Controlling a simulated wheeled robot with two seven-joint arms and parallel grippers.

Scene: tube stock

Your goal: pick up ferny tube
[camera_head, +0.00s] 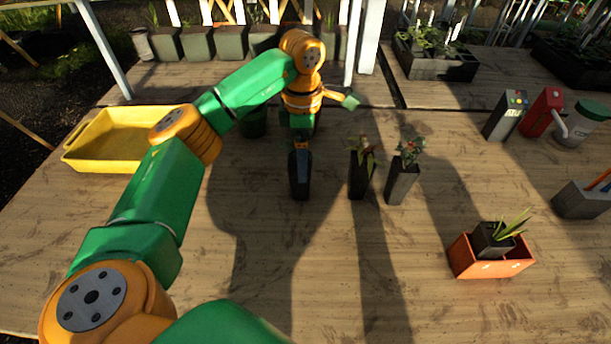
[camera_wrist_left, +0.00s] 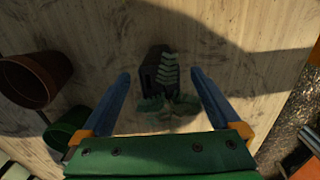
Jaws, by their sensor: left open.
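A dark tube pot (camera_head: 300,181) stands on the table directly below my left gripper (camera_head: 300,146), which hides its top in the head view. In the left wrist view a dark ribbed tube (camera_wrist_left: 150,72) with green ferny leaves (camera_wrist_left: 168,106) lies between the two blue fingers of my left gripper (camera_wrist_left: 161,74). The fingers are open, with a visible gap on each side of the tube. Two other dark tubes stand to the right: one with reddish leaves (camera_head: 361,178) and one with green and reddish leaves (camera_head: 402,184). My right gripper is not in view.
A brown pot (camera_wrist_left: 32,80) shows in the wrist view. An orange box (camera_head: 490,268) with a potted plant stands front right. The front middle is clear.

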